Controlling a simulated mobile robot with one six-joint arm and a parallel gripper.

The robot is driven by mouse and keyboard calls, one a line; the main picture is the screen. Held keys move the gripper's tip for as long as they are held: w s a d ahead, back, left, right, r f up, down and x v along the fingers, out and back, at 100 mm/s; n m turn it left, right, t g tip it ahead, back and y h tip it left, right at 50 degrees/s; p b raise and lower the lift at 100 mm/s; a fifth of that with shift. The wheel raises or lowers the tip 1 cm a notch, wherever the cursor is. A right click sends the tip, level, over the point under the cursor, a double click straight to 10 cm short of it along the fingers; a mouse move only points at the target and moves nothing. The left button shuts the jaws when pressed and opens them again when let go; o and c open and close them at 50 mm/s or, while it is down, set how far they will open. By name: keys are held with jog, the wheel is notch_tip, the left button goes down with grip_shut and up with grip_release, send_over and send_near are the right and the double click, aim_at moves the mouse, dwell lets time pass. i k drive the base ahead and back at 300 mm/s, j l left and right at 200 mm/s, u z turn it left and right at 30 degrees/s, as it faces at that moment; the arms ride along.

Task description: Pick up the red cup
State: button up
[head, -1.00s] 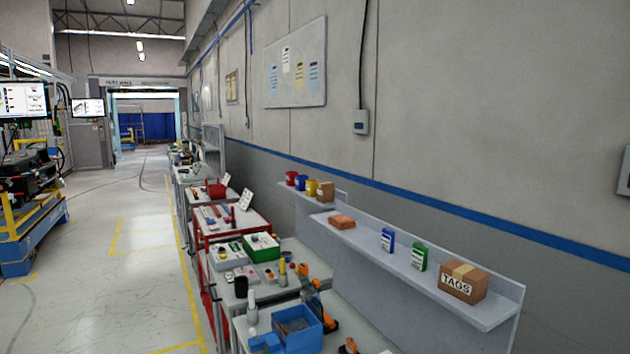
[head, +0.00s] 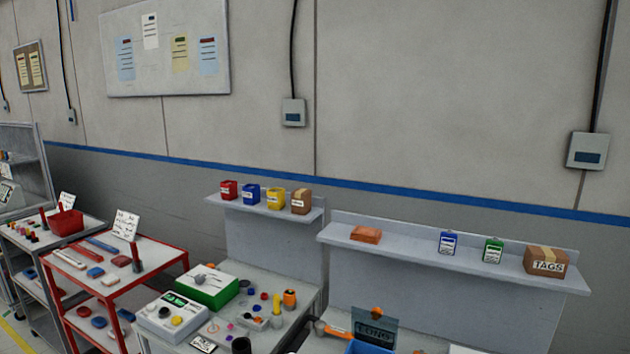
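The red cup (head: 229,190) stands at the left end of the left wall shelf (head: 262,207) in the head view. It looks like a small red container with a white label on its front. A blue container (head: 251,194) stands just to its right. Nothing hides the red cup. My gripper does not show in this view.
A yellow container (head: 275,197) and a cardboard box (head: 301,201) share the shelf. Below it is a cluttered workbench (head: 309,292). A red cart (head: 172,258) stands to the left. The right shelf (head: 400,256) holds several items, including a TAGS box (head: 546,261).

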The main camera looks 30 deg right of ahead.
aim_at(228, 188)
jog(key=j+z, duration=0.3)
jog(key=i+j+z, duration=0.15)
jog(key=i+j, duration=0.2)
jog(key=i+j+z, duration=0.15)
jog(key=i+j, duration=0.2)
jog(key=i+j+z, duration=0.15)
jog(key=i+j, duration=0.25)
jog(key=i+j+z, duration=0.15)
jog(key=i+j, duration=0.2)
jog(key=j, duration=0.15)
jog(key=i+j+z, duration=0.15)
jog(key=i+j, duration=0.15)
jog(key=j, duration=0.15)
